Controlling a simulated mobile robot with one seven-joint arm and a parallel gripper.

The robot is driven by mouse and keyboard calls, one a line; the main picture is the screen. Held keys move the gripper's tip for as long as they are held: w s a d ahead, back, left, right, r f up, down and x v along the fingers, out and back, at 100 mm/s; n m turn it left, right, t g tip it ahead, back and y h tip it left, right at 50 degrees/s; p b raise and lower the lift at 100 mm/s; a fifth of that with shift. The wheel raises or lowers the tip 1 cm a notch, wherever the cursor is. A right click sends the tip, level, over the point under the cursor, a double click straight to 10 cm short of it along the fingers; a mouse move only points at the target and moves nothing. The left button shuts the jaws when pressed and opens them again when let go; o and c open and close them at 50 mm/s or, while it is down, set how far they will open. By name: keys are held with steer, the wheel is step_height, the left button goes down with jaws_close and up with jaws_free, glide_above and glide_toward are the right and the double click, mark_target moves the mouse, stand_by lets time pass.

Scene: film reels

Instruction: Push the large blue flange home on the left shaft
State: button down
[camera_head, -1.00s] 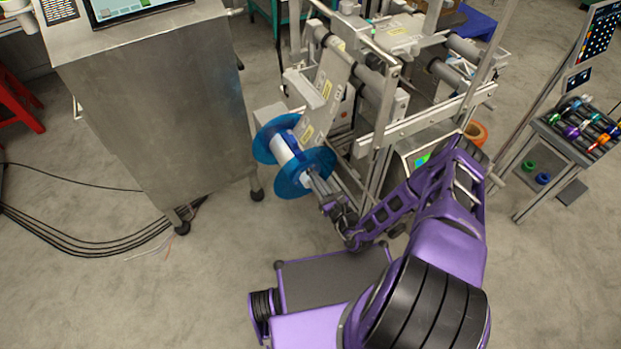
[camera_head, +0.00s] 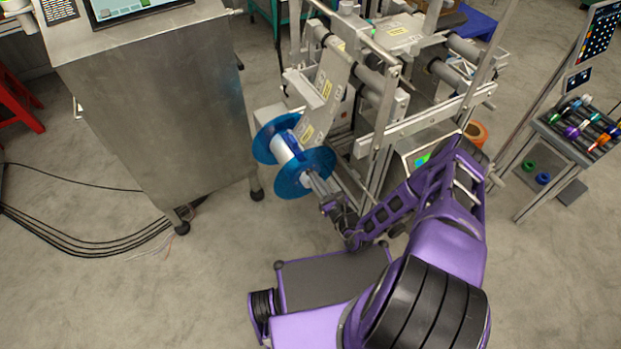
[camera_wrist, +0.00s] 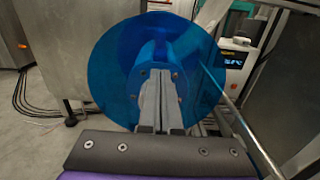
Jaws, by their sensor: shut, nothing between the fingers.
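The large blue flange (camera_head: 305,173) is a translucent blue disc on the near end of the left shaft; it fills the middle of the wrist view (camera_wrist: 110,75). A white roll (camera_head: 285,148) sits behind it, with a second blue disc (camera_head: 266,137) on the roll's far side. My gripper (camera_head: 319,184) is shut and empty, its fingertips at the flange's near face by the hub. In the wrist view the shut fingers (camera_wrist: 157,88) point at the hub and cover part of it. The shaft itself is mostly hidden by the flange, roll and fingers. I cannot tell whether flange and roll touch.
The machine frame (camera_head: 425,125) with rollers stands just right of the reel. A steel cabinet (camera_head: 160,110) stands to the left, with black cables (camera_head: 90,240) on the floor. A rack of coloured parts (camera_head: 585,130) is at the far right. The floor at lower left is clear.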

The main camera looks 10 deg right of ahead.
steer(key=shift+w+a, duration=0.15)
steer(key=shift+w, duration=0.4)
steer(key=shift+p+v, duration=0.6)
steer(key=shift+v, duration=2.45)
